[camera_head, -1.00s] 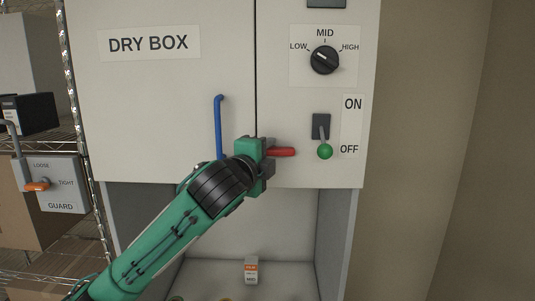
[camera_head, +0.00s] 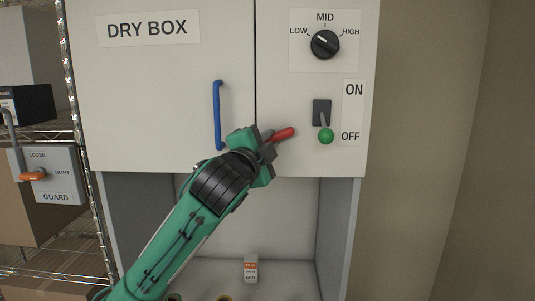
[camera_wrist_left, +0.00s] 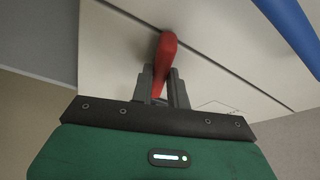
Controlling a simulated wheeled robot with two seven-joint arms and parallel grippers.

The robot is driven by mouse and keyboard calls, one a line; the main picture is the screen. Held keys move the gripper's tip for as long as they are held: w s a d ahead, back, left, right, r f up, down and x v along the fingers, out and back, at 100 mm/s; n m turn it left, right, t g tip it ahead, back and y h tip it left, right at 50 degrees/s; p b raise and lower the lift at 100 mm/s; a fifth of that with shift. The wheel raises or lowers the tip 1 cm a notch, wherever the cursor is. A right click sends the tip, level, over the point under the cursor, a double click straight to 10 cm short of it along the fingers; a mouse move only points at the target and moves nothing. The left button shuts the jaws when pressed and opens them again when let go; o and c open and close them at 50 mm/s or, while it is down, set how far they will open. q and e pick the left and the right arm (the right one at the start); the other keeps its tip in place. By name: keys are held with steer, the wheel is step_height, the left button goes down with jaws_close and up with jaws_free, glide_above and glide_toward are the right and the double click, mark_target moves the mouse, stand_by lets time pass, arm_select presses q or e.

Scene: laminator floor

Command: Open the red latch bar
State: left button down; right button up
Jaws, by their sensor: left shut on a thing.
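The red latch bar (camera_head: 284,134) is on the front of the dry box, near the seam between the door and the right-hand panel. It tilts, its free right end slightly higher. My left gripper (camera_head: 267,141) is shut on the bar, with the red end sticking out past the fingers. In the left wrist view the red bar (camera_wrist_left: 167,58) stands between the two dark fingers of the left gripper (camera_wrist_left: 163,88). The bar's pivot is hidden by the gripper. My right gripper is not in view.
The dry box door (camera_head: 150,90) has a blue vertical handle (camera_head: 217,115) just left of my gripper. A shelf with a guard box (camera_head: 52,180) stands left. A small carton (camera_head: 250,268) sits below.

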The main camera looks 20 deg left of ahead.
arm_select(q)
steer(key=shift+w+d+f+n+t+y+b, duration=0.15)
steer(key=shift+n+t+y+b, duration=0.2)
steer(key=shift+n+y+b, duration=2)
steer(key=shift+s+d+f+n+t+y+b, duration=0.25)
steer(key=shift+n+b, duration=1.3)
steer(key=shift+n, duration=2.15)
steer(key=shift+w+d+f+n+t+y+b, duration=0.1)
steer(key=shift+w+n+t+y+b, duration=0.25)
steer(key=shift+n+y+b, duration=2.05)
steer(key=shift+s+a+r+n+h+p, duration=0.1)
steer(key=shift+n+h+p, duration=0.3)
steer(key=shift+n+h, duration=0.55)
steer(key=c, duration=1.4)
jaws_free()
steer(key=shift+o, duration=0.2)
steer(key=shift+s, duration=0.1)
